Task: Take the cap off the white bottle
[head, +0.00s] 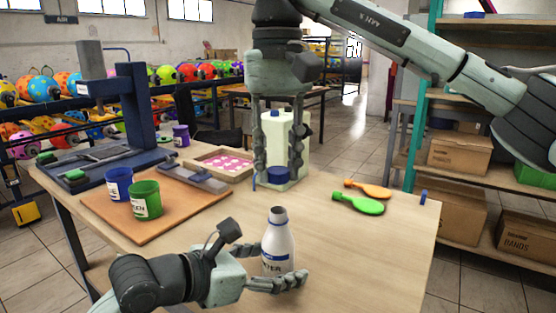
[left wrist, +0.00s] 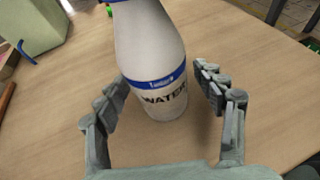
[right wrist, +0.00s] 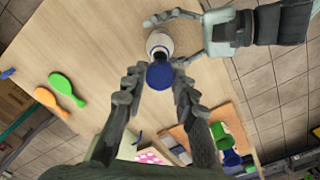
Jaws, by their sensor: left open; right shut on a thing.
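The white bottle (head: 279,250) stands upright on the table, with an uncapped dark mouth and a blue band above the word WATER. It also shows in the left wrist view (left wrist: 150,50). My left gripper (head: 281,263) is open, its fingers on either side of the bottle; in its wrist view, gaps show beside the bottle. My right gripper (head: 278,166) points down above and beyond the bottle. It is shut on the blue cap (head: 277,174), which is apart from the bottle. The cap also shows between the right fingertips in the right wrist view (right wrist: 160,75).
A blue cup (head: 119,183) and a green cup (head: 146,200) stand on a brown board (head: 185,212) at left. A pale container (head: 299,140) stands behind my right gripper. Orange (head: 368,189) and green (head: 358,204) paddles lie at right. The table's front right is clear.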

